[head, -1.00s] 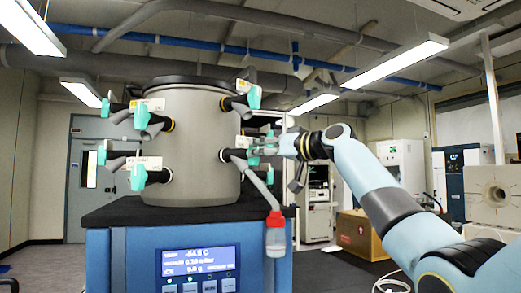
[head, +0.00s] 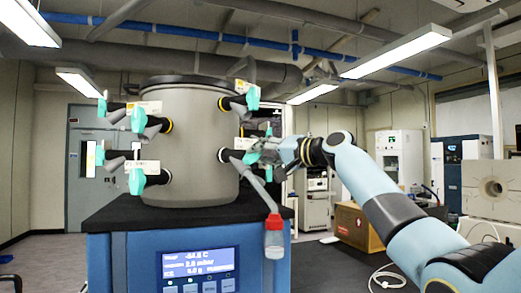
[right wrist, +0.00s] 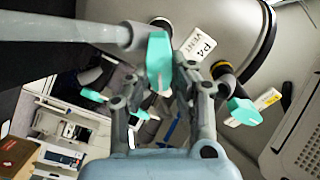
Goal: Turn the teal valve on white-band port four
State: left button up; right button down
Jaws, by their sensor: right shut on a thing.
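White-band port four (head: 224,156) is at the lower right of the grey drum. Its teal valve (head: 251,157) is at my right gripper (head: 264,152), which reaches in from the right. In the right wrist view the teal valve (right wrist: 159,52) stands between the two fingers of my right gripper (right wrist: 160,76), shut on it. A tag (right wrist: 203,44) reading "P4 VENT" is beside it. A grey tube runs from the port to a red-capped bottle (head: 273,238). Fingers partly hide the valve in the head view. My left gripper is not in view.
The grey drum (head: 195,115) carries several other teal-valved ports, one (head: 252,98) just above port four. The drum stands on a blue cabinet with a lit display (head: 198,265). A cardboard box (head: 357,230) is on the floor behind my right arm.

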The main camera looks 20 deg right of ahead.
jog(key=shift+m, duration=0.5)
jog(key=c, duration=1.2)
grip_release()
jog(key=shift+d, duration=0.15)
jog(key=v, duration=1.2)
